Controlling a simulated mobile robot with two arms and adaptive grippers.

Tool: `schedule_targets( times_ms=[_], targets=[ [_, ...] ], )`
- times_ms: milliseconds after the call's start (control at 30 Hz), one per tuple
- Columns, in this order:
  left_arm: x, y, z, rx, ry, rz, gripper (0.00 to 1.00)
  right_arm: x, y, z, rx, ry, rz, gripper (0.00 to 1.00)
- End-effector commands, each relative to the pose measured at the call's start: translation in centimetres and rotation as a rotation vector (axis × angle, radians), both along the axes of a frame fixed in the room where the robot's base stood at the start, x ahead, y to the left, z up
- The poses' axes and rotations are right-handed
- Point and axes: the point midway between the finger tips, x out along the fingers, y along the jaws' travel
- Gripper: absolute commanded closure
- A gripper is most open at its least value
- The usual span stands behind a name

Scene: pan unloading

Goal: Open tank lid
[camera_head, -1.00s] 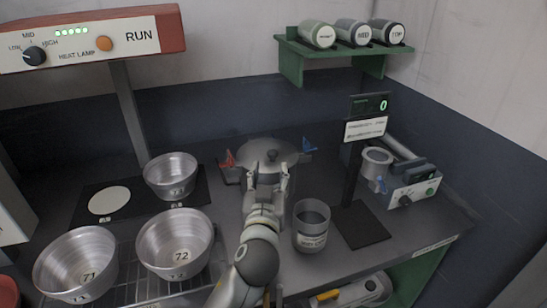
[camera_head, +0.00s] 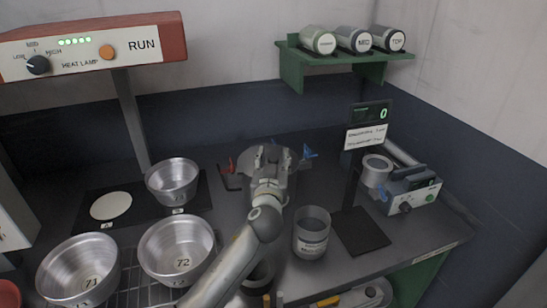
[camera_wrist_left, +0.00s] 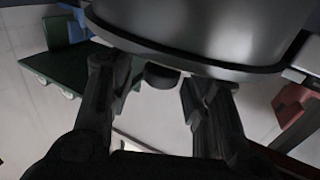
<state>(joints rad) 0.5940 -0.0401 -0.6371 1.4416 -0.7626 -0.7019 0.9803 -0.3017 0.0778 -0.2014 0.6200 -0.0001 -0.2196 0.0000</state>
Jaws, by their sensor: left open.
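The grey metal tank (camera_wrist_left: 205,30) stands at the back middle of the counter, mostly hidden by my left gripper (camera_head: 270,154) in the head view. In the wrist view, which looks upside down, the lid's rim (camera_wrist_left: 225,70) is seated on the tank. Its dark round knob (camera_wrist_left: 162,77) shows between the two fingers of my left gripper (camera_wrist_left: 150,80). The fingers are apart, one on each side of the knob, with gaps visible. A red clamp handle (camera_head: 226,168) and a blue one (camera_head: 309,152) stick out at the tank's sides.
Metal pans (camera_head: 178,250) stand at the left, one on a dark mat. A grey cup (camera_head: 312,232) stands right of my left arm, beside a black pad (camera_head: 360,231) and the display post (camera_head: 367,112). A green shelf (camera_head: 345,62) holds several canisters above.

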Motion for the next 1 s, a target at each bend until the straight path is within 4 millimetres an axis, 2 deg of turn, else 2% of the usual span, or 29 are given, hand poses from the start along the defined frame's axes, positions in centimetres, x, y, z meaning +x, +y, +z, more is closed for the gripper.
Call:
schedule_targets(
  times_ms=[400, 733, 1000],
  targets=[
    [0.51, -0.03, 0.02, 0.001, 0.000, 0.000, 0.56, 0.17, -0.05, 0.08, 0.000, -0.002, -0.001, 0.68],
    [0.49, -0.02, 0.01, 0.001, 0.000, 0.000, 0.99, 0.18, -0.16, 0.08, -0.001, -0.002, -0.001, 0.68],
    [0.52, 0.04, 0.10, 0.000, 0.002, 0.001, 1.00, 0.19, -0.30, 0.22, -0.004, -0.002, -0.001, 0.68]
  ],
)
